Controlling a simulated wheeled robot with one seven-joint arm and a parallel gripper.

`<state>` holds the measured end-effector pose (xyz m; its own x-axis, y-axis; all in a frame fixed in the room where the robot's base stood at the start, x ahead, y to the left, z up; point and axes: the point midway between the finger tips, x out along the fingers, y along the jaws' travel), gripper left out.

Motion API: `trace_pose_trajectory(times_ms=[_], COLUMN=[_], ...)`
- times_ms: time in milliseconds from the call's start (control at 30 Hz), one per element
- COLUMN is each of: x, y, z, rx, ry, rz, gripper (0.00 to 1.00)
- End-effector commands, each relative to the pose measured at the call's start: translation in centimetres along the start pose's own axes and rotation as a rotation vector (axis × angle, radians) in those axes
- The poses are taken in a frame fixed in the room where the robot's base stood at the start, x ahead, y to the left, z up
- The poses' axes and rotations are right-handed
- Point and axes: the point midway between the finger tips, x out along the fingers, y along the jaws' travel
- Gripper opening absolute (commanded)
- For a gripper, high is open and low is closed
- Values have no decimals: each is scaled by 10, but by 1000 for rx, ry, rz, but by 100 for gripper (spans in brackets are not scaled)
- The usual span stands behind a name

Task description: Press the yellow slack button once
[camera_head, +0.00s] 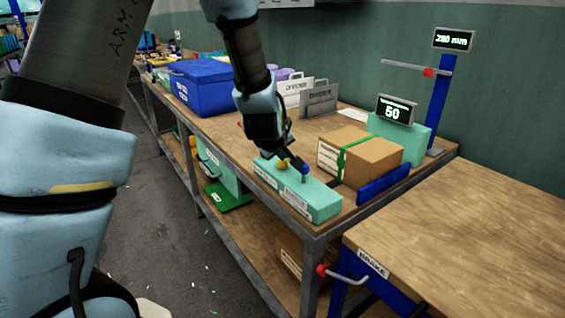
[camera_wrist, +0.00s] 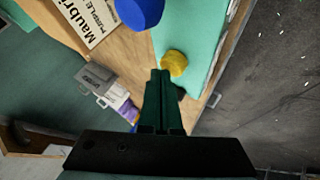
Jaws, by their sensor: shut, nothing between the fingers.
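The yellow button (camera_head: 281,164) stands on a teal control box (camera_head: 318,201) near the front edge of the workbench. A blue button (camera_head: 305,169) is on the same box, to its right. In the wrist view the yellow button (camera_wrist: 174,64) lies just beyond and slightly right of my fingertips, and the blue button (camera_wrist: 140,10) is farther up.
A cardboard box (camera_head: 378,160) with a green strap sits behind the control box, beside a blue plate (camera_head: 384,184). A teal display reading 50 (camera_head: 392,110) and a blue post (camera_head: 438,105) stand farther right. A brake lever (camera_head: 345,275) juts out in front.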

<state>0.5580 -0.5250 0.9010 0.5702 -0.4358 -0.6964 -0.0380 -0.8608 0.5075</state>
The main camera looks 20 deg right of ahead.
Motion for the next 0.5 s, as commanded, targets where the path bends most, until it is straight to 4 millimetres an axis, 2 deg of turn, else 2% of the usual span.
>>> trace_pose_trajectory(times_ms=[500], x=[5], y=[-4], z=[4], rx=[0], ry=[-1], rz=[-1], gripper=[0])
